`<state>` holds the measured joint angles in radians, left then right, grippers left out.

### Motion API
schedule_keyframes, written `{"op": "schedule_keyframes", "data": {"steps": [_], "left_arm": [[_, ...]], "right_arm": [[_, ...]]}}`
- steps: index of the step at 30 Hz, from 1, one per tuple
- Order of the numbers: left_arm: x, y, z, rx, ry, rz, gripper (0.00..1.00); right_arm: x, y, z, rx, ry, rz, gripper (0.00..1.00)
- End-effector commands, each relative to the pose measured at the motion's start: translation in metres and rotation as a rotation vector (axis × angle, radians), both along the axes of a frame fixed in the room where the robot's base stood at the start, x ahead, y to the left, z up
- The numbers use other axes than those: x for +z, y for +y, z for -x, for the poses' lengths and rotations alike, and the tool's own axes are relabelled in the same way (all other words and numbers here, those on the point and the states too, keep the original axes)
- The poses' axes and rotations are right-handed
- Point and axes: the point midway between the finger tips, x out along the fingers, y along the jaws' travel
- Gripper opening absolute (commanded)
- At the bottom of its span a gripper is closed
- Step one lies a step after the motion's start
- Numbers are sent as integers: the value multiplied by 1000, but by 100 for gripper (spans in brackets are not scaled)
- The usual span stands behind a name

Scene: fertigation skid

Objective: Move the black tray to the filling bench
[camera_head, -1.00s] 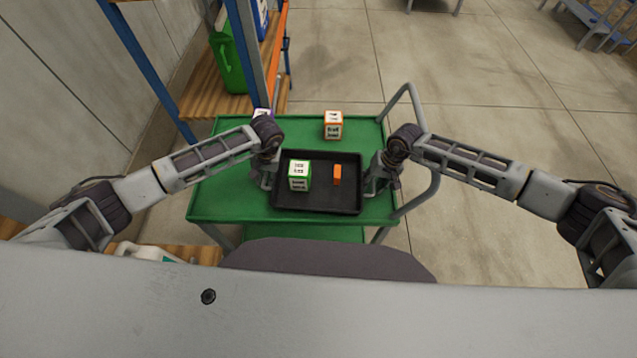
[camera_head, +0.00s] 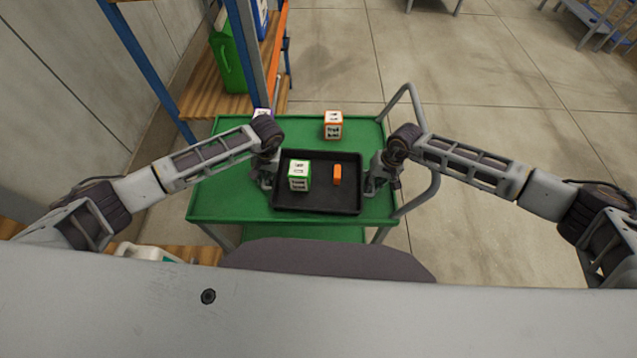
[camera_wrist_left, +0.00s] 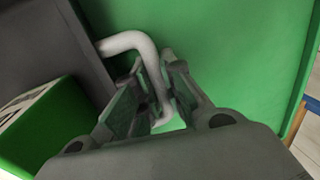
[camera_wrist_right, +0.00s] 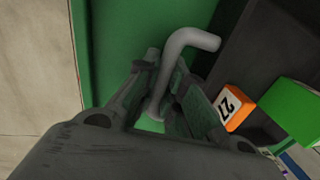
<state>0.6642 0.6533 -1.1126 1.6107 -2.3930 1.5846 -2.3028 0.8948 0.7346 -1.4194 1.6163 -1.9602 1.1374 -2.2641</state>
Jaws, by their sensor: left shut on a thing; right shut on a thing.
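The black tray (camera_head: 318,202) is on the green cart top, seen from above in the head view. A green-and-white box (camera_head: 299,176) and a small orange block (camera_head: 337,175) are in it. My left gripper (camera_head: 266,180) is at the tray's left side, shut on a grey bent handle (camera_wrist_left: 135,42) of the tray in the left wrist view. My right gripper (camera_head: 374,182) is at the right side, shut on the other grey handle (camera_wrist_right: 190,38) in the right wrist view. I cannot tell whether the tray touches the cart.
The green cart (camera_head: 225,205) has a grey push rail (camera_head: 433,160) on its right. An orange-and-white box (camera_head: 333,125) stands behind the tray, and another box (camera_head: 262,113) at the back left. A shelf rack (camera_head: 215,98) stands at the back left. Open floor (camera_head: 500,100) lies to the right.

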Motion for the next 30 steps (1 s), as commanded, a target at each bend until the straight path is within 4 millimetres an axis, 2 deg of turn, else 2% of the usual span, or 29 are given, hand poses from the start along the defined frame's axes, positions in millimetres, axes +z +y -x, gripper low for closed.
{"op": "schedule_keyframes", "data": {"steps": [30], "left_arm": [[36,0,-1,1,-1,-1,0]], "right_arm": [[36,0,-1,0,-1,0,0]]}}
